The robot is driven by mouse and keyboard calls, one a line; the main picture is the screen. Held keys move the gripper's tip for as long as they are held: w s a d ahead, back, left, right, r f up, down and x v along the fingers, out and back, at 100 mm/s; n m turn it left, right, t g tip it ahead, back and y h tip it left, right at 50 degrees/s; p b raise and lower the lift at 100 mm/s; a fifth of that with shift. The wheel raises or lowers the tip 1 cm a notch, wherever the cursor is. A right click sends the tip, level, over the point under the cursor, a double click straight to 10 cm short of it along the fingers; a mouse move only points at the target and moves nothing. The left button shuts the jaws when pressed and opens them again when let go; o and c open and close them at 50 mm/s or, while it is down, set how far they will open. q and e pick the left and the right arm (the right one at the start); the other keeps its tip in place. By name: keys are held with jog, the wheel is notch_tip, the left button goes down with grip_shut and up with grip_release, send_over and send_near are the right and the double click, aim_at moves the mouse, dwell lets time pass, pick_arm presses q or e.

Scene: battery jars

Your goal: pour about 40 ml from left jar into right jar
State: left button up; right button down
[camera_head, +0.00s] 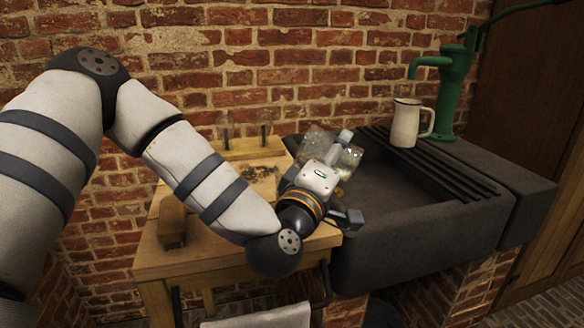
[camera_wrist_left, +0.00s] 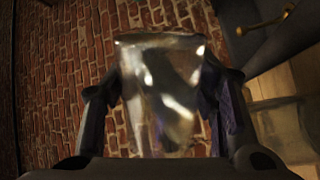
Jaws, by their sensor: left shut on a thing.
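My left gripper (camera_head: 335,155) is shut on a clear glass jar (camera_head: 352,157), above the right side of the wooden table near the sink. In the left wrist view, the fingers of my left gripper (camera_wrist_left: 160,108) flank the same glass jar (camera_wrist_left: 163,90). The jar looks tilted in the head view, and my wrist hides part of it. Its liquid level cannot be told through the glare. A second, faint glass vessel (camera_wrist_left: 284,128) stands on wood at the right of the wrist view; my arm seems to hide it in the head view. My right gripper is not in view.
The wooden table (camera_head: 165,250) carries a brown wooden block (camera_head: 172,220) at left and a rack with small glass pieces (camera_head: 245,150) at the back. A dark stone sink (camera_head: 420,235) adjoins at right, with a white jug (camera_head: 405,122) and green pump (camera_head: 452,90). A brick wall stands behind.

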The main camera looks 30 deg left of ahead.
pick_arm(q)
jog(key=shift+n, duration=0.3)
dwell(0.5)
jog(key=shift+r, duration=0.1)
jog(key=shift+a, duration=0.1)
